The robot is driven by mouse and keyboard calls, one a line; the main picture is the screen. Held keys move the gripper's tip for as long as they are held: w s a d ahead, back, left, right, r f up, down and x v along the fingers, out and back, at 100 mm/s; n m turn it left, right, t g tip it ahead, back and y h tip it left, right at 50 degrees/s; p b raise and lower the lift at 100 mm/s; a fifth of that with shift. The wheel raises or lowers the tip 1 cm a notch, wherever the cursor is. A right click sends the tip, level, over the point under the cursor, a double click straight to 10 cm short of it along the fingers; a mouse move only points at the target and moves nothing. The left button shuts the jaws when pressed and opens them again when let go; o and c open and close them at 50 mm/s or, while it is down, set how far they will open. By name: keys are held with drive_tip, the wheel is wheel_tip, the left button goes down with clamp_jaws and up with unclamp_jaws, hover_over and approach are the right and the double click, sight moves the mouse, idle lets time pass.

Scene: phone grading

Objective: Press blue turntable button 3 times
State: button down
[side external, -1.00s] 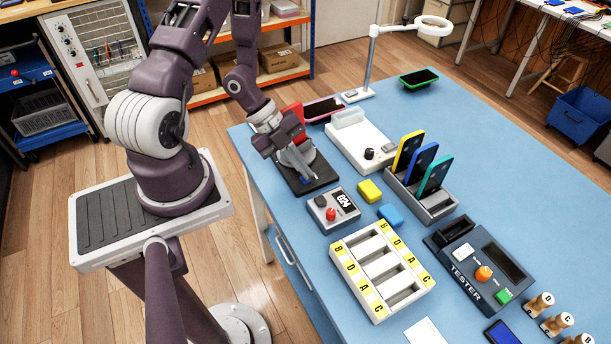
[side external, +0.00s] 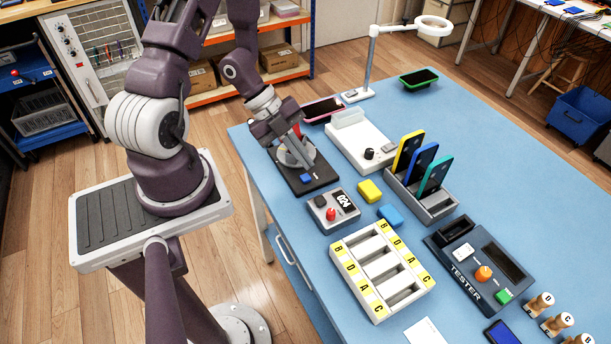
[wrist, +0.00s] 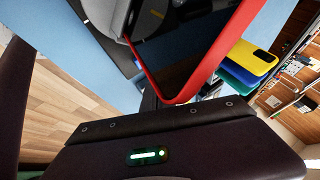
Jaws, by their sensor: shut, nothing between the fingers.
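The turntable is a dark base (side external: 318,184) with a pale round platter at the left end of the blue table. Its blue button (side external: 306,178) is on the front part of the base and is uncovered. A red-cased phone (wrist: 195,62) stands at the turntable, large and close in the wrist view. In the side view my arm hides most of it. My gripper (side external: 303,161) is shut and empty. Its fingers point down over the platter, behind the button and apart from it. The fingertips are not clear in the wrist view.
A grey box with a red button (side external: 331,214) and a display stands in front of the turntable. Yellow (side external: 369,190) and blue (side external: 390,215) blocks lie to its right. A white device (side external: 362,150) and a rack of phones (side external: 447,203) stand further right.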

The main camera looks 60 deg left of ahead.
drive_tip(key=shift+r, duration=1.65)
drive_tip(key=shift+w+a+r, duration=0.1)
drive_tip(key=shift+w, duration=0.15)
drive_tip(key=w+a+r+n+t+y, duration=0.1)
drive_tip(key=w+a+r+n+y, duration=0.2)
drive_tip(key=w+r+y, duration=0.1)
wheel_tip(320, 180, up, 15)
drive_tip(key=n+t+y, duration=0.1)
drive_tip(key=n+y, duration=0.5)
drive_tip(key=n, duration=0.4)
hover_over(305, 175)
drive_tip(key=a, duration=0.3)
drive_tip(key=s+d+r+n+h, duration=0.4)
drive_tip(key=s+d+n, duration=0.2)
drive_tip(key=s+d, duration=0.6)
drive_tip(key=shift+r+n+g, duration=0.2)
drive_tip(key=shift+n+g, duration=0.1)
drive_tip(key=shift+g, duration=0.1)
